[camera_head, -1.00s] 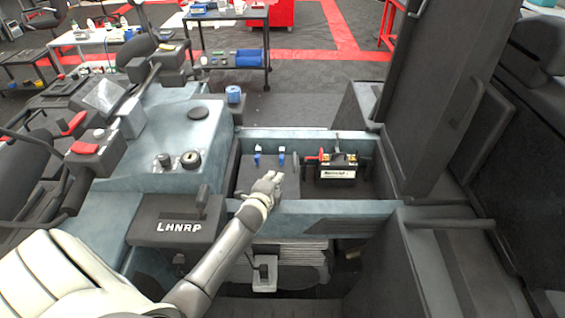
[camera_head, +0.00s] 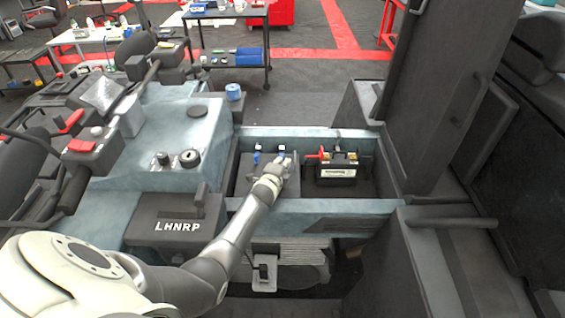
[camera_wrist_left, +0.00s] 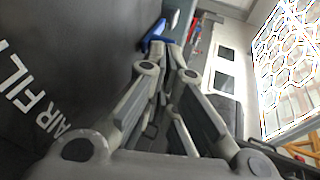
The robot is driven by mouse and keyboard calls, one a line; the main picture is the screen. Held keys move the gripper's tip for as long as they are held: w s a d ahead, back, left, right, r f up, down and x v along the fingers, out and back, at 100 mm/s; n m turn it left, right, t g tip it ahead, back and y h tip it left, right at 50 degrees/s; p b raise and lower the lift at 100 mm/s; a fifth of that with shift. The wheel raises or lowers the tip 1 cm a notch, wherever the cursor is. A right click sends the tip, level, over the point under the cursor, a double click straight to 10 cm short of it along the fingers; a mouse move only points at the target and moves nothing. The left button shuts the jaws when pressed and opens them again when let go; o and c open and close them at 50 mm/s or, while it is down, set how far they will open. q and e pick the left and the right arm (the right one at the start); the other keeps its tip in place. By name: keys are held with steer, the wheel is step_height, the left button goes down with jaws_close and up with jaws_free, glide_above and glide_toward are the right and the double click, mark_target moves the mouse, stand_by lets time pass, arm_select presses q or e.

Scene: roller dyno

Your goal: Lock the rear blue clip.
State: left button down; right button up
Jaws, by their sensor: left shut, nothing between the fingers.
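The dark air filter box (camera_head: 243,180) sits in the left part of the open compartment. Its lettering shows in the left wrist view (camera_wrist_left: 30,95). Two small blue clips stand at its far edge, a left one (camera_head: 256,158) and a right one (camera_head: 281,151). I cannot tell by label which is the rear one. My left gripper (camera_head: 279,168) is shut and empty over the box, just in front of the right clip. In the left wrist view a blue clip (camera_wrist_left: 155,36) lies right at my fingertips (camera_wrist_left: 165,48); contact is unclear. My right gripper is not in view.
A black battery (camera_head: 336,169) with a red terminal cover stands right of the box. The compartment's front wall (camera_head: 310,208) runs below my arm. A tall dark panel (camera_head: 430,110) stands at the right. The shifter console (camera_head: 165,220) is at the left.

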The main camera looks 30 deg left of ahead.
mark_target(282, 156)
arm_select(q)
steer(key=shift+w, duration=0.1)
stand_by(0.3)
steer(key=shift+w+a+f+b, duration=0.15)
steer(key=shift+w+a+b, duration=0.25)
steer(key=shift+w+b, duration=0.3)
steer(key=shift+w+a+b, duration=0.3)
steer(key=shift+s, duration=0.1)
